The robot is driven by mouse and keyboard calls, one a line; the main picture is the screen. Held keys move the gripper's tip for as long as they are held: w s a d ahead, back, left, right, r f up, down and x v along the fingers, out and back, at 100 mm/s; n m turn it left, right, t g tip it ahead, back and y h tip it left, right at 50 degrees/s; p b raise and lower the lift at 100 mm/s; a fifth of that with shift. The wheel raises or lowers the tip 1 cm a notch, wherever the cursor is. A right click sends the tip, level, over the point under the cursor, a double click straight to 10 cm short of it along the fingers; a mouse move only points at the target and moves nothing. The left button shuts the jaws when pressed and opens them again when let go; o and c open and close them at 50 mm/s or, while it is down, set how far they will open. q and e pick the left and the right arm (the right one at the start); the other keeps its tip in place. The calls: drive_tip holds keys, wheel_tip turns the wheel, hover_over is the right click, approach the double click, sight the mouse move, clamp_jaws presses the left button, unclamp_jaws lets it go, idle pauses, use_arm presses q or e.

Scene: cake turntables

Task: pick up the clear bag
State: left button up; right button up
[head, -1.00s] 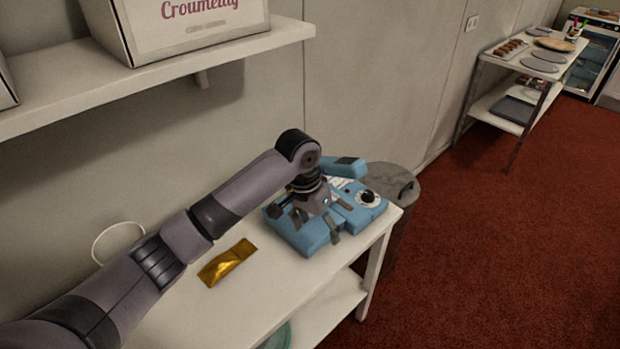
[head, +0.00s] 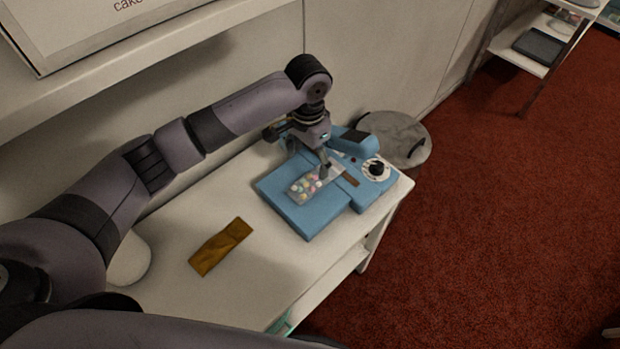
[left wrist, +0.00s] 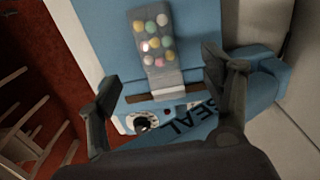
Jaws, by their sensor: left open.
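The clear bag (head: 302,188), filled with several pastel round sweets, lies on the flat blue bed of the sealing machine (head: 308,222). The bag also shows in the left wrist view (left wrist: 153,36), its clear end reaching to the machine's dark sealing strip. My left gripper (head: 308,160) is above the machine, at the bag's back end, and partly covers it in the head view. In the left wrist view the left gripper (left wrist: 158,74) is open and empty, its fingers spread either side of the bag's clear end. My right gripper is out of view.
A gold-brown packet (head: 220,247) lies on the white table (head: 180,285) left of the machine. A grey lidded bin (head: 400,135) stands behind the table's right end.

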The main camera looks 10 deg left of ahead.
sight(310, 178)
use_arm(q)
wheel_tip(310, 178, down, 2)
drive_tip(key=shift+d+f, duration=0.1)
drive_tip(key=shift+f, duration=0.05)
drive_tip(key=shift+f+p, duration=0.3)
drive_tip(key=shift+f, duration=0.05)
wheel_tip(310, 178, down, 4)
drive_tip(key=shift+d+r+p, duration=0.15)
drive_tip(key=shift+r+p, duration=0.05)
drive_tip(key=shift+p, duration=0.25)
drive_tip(key=shift+f, duration=0.4)
drive_tip(key=c, duration=1.4)
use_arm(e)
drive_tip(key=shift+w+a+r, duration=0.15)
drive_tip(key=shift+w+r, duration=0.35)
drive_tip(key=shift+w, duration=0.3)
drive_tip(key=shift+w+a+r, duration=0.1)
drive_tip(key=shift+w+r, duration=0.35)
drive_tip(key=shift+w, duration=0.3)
